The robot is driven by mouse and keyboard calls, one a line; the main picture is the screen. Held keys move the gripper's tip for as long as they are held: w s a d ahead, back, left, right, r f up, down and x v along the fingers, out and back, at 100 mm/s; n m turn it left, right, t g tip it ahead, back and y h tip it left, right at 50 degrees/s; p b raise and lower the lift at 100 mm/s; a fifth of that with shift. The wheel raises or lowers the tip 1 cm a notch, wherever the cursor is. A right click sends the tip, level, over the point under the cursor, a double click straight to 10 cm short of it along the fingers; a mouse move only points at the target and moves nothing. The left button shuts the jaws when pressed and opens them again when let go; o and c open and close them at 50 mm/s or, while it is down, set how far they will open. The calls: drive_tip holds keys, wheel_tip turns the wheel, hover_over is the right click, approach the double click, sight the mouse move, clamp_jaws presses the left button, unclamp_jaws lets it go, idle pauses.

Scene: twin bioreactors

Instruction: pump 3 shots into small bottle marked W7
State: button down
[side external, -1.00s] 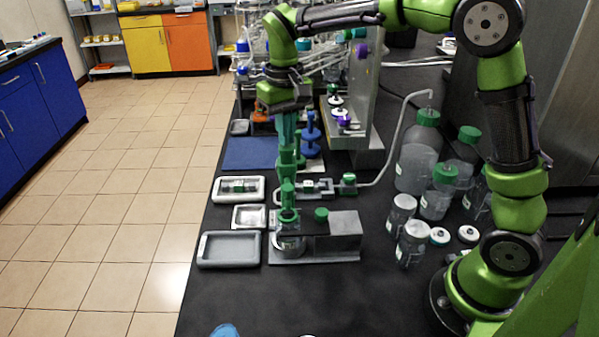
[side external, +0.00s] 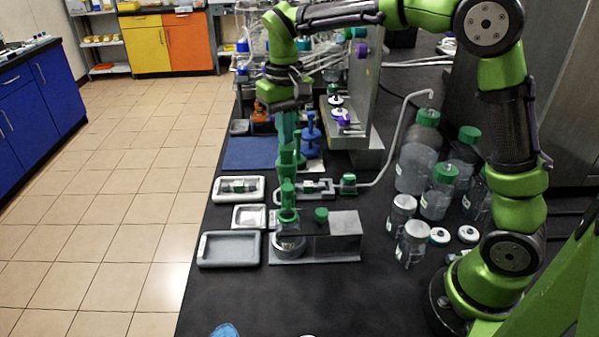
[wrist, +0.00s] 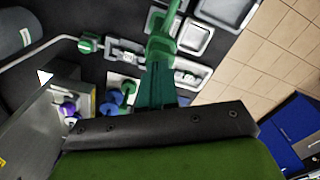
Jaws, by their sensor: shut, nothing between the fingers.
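My gripper (side external: 286,165) points straight down, shut and empty, its teal-green fingers just above a green upright part (side external: 288,190) over the grey stand (side external: 335,243). I cannot tell whether they touch. The fingers (wrist: 158,75) also show in the wrist view. A small clear bottle (side external: 289,245) with a pale label is at the left end of the stand, below that part. Its label is too small to read. A dosing line (side external: 318,187) with a green fitting (side external: 348,181) joins a bent tube (side external: 398,130) from a large green-capped bottle (side external: 418,160).
Small bottles (side external: 402,213) and loose white caps (side external: 439,236) stand at right near my base, beside more green-capped bottles (side external: 440,190). Grey trays (side external: 229,249) line the left table edge. A tall grey apparatus (side external: 360,100) rises behind. The front table is mostly clear.

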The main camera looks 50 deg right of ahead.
drive_tip(key=shift+f, duration=1.45)
drive_tip(key=shift+r, duration=1.9)
drive_tip(key=shift+r, duration=3)
